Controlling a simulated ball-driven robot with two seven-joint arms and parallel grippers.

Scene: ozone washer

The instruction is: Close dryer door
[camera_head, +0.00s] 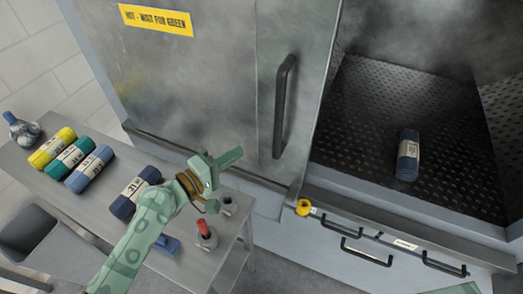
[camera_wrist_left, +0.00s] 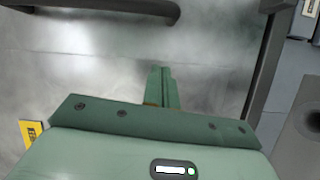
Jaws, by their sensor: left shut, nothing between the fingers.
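The dryer door is a grey metal panel (camera_head: 200,75) with a dark vertical bar handle (camera_head: 284,105) near its right edge. The dark chamber (camera_head: 380,110) to its right stands open. My left gripper (camera_head: 238,155) is shut and empty, in front of the door's lower part, left of and below the handle. In the left wrist view the shut fingers (camera_wrist_left: 162,88) point at the blurred metal face, and the handle (camera_wrist_left: 110,7) lies across the top, apart from them. My right gripper is not visible; only a green sliver of my body shows at the bottom right.
A yellow knob (camera_head: 303,207) and drawer handles (camera_head: 366,252) sit below the opening.

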